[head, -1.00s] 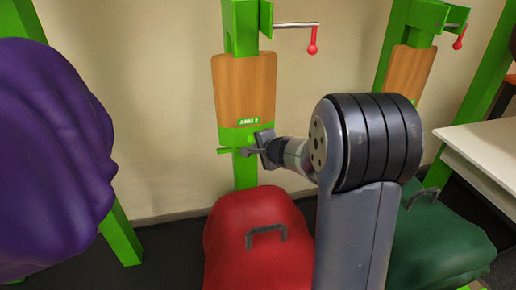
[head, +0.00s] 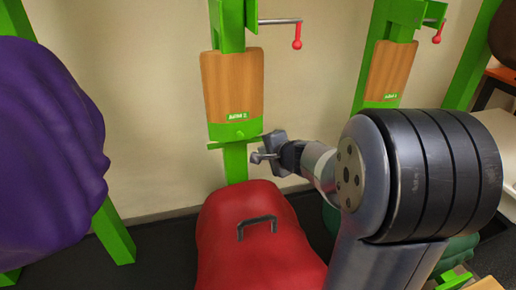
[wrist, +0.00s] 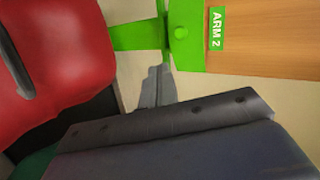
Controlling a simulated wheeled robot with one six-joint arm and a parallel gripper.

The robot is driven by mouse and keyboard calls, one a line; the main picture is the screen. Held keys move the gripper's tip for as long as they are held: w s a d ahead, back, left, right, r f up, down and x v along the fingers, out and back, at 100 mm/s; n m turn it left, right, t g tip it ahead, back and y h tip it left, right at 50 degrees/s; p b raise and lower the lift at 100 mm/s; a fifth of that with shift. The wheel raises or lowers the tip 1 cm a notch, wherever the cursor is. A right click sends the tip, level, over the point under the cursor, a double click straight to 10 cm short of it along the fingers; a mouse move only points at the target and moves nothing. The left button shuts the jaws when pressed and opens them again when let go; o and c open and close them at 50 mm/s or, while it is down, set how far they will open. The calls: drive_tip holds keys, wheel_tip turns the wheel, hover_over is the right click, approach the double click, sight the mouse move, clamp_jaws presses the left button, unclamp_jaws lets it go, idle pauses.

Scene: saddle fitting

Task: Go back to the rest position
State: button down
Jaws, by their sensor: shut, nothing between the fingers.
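My gripper (head: 258,158) is shut and empty in the head view. It is in front of the wall, a little below and right of the green cross bar (head: 222,144) under the wooden board marked ARM 2 (head: 232,88). It appears above the red saddle-like thing (head: 255,245) with a dark handle. In the wrist view, the grey fingers (wrist: 160,72) appear close under the green bracket, and I cannot tell whether they touch it. The red thing (wrist: 50,60) is at the left there.
A large purple thing (head: 45,160) fills the left side. A second green post with a wooden board (head: 390,72) stands right. Red-knobbed cranks (head: 297,42) stick out from the posts. A green thing (head: 460,250) is partly hidden behind my arm. A pale table (head: 487,130) is at far right.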

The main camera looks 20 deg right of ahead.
drive_tip(key=shift+v, duration=0.9)
